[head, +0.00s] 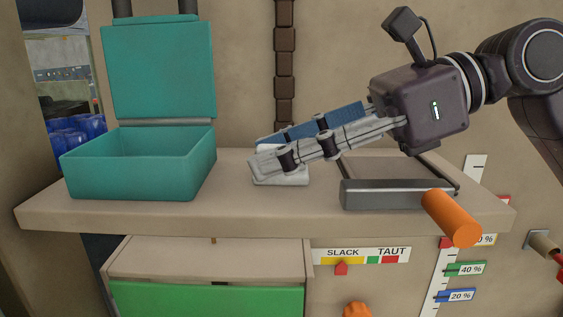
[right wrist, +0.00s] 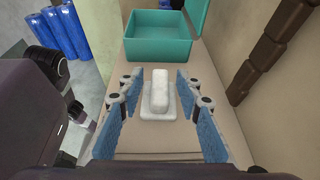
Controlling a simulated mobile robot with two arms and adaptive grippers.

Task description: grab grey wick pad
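The grey wick pad (head: 288,180) is a pale block with a raised bar on a flat base. It lies on the shelf, partly hidden behind my right gripper's fingers in the head view. In the right wrist view the pad (right wrist: 160,92) shows whole, between the two fingers and apart from both. My right gripper (head: 262,153) comes in from the right and is open, with blue-lined fingers. In its wrist view the gripper (right wrist: 159,80) has a finger on each side of the pad. My left gripper is not in view.
An open teal box (head: 140,165) stands on the shelf (head: 260,215) left of the pad, lid raised. A dark metal tray-like fixture (head: 385,195) with an orange handle (head: 452,218) sits to the right. A brown chain-like strip (head: 285,60) hangs on the wall behind.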

